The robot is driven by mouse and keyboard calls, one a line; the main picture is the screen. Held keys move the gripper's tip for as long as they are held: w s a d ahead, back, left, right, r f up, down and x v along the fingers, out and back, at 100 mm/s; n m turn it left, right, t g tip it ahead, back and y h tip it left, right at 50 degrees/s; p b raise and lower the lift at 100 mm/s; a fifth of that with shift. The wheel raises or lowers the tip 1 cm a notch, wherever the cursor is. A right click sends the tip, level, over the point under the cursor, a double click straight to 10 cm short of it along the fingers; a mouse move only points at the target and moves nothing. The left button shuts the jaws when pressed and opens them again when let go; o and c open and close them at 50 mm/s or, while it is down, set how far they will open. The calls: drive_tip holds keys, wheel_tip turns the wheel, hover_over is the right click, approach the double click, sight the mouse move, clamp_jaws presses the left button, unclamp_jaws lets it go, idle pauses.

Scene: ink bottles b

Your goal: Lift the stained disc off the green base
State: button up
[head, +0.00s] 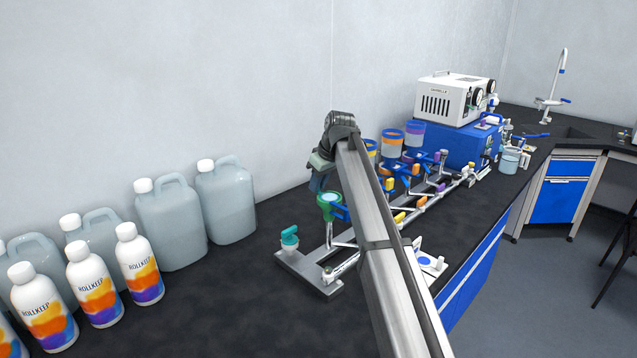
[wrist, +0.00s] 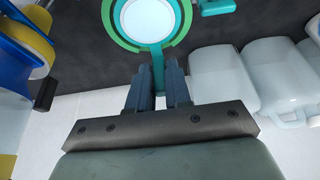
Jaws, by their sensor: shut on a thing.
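In the wrist view a pale, whitish disc (wrist: 149,20) sits inside a teal ring, within a wider green ring, the green base (wrist: 108,20). I cannot make out a stain on the disc. A narrow teal tab (wrist: 158,68) runs from the rings down between my fingers. My gripper (wrist: 158,75) is shut on this tab, just beside the rings. Whether the disc touches the base or is raised above it, I cannot tell. In the head view the green base (head: 329,197) shows beneath my gripper (head: 318,184), and my arm hides part of the area.
The base belongs to a metal manifold with a teal-knobbed valve (head: 289,238) at its near end. Coloured filter cups (head: 391,144) stand behind my arm. Grey jugs (head: 226,200) and labelled bottles (head: 139,265) stand at left. Dark bench is clear between them and the manifold.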

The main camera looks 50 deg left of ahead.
clamp_jaws()
drive_tip(key=shift+r, duration=0.3)
drive_tip(key=shift+r, duration=0.55)
drive_tip(key=shift+r, duration=2)
